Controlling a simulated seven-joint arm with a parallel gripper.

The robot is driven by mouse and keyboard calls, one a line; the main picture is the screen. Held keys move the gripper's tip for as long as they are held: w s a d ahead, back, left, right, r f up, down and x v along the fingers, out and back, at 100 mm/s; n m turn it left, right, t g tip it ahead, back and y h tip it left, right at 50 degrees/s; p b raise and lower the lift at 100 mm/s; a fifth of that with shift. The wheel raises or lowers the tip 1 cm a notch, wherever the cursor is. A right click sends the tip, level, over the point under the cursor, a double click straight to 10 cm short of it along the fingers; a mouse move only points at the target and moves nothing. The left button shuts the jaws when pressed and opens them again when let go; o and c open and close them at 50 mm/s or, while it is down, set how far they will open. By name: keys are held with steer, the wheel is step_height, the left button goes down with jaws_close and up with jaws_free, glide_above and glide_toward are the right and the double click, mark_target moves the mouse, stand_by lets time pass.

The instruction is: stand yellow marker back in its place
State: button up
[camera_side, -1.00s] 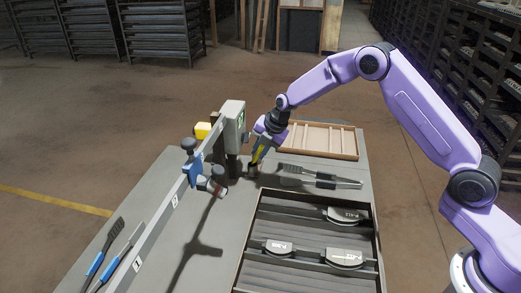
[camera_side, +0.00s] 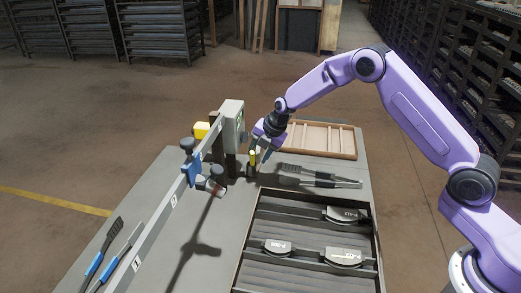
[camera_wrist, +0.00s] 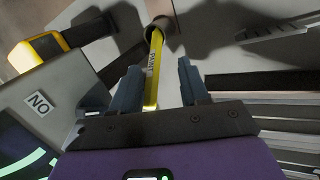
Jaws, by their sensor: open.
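The yellow marker (camera_side: 252,158) stands nearly upright in a small dark round holder (camera_side: 251,171) beside the grey post in the side view. In the wrist view the marker (camera_wrist: 153,72), with dark lettering along it, runs from between my fingers to the holder's round mouth (camera_wrist: 163,27). Its lower end is hidden inside the holder. My gripper (camera_side: 260,151) is open, just right of the marker's upper part. In the wrist view my gripper's fingers (camera_wrist: 158,67) are spread on both sides of the marker, with gaps visible.
A grey post with a green display (camera_side: 232,127) and a long beam (camera_side: 160,215) stand close left. A yellow-and-black item (camera_side: 201,130) sits behind the post. Tongs (camera_side: 315,177), a wooden tray (camera_side: 330,126) and a dark tray of brake shoes (camera_side: 247,240) lie to the right.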

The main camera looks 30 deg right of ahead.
steer(key=v, duration=1.3)
steer(key=shift+w+r, duration=0.15)
steer(key=shift+w, duration=0.05)
steer(key=s+a+r+m+g, duration=0.1)
steer(key=s+a+r+m, duration=0.15)
steer(key=s, duration=0.95)
steer(key=s+a+r+m+g, duration=0.15)
steer(key=s+a+m, duration=0.25)
steer(key=s, duration=0.7)
steer(key=s+d+m+h, duration=0.1)
steer(key=s+d+m, duration=0.2)
steer(key=s, duration=0.7)
steer(key=s+d+f+m+g+h, duration=0.1)
steer(key=s+d+m, duration=0.2)
steer(key=s+d, duration=0.3)
steer(key=s, duration=0.5)
steer(key=shift+f, duration=0.3)
steer(key=shift+d+g, duration=0.1)
steer(key=shift+g, duration=0.15)
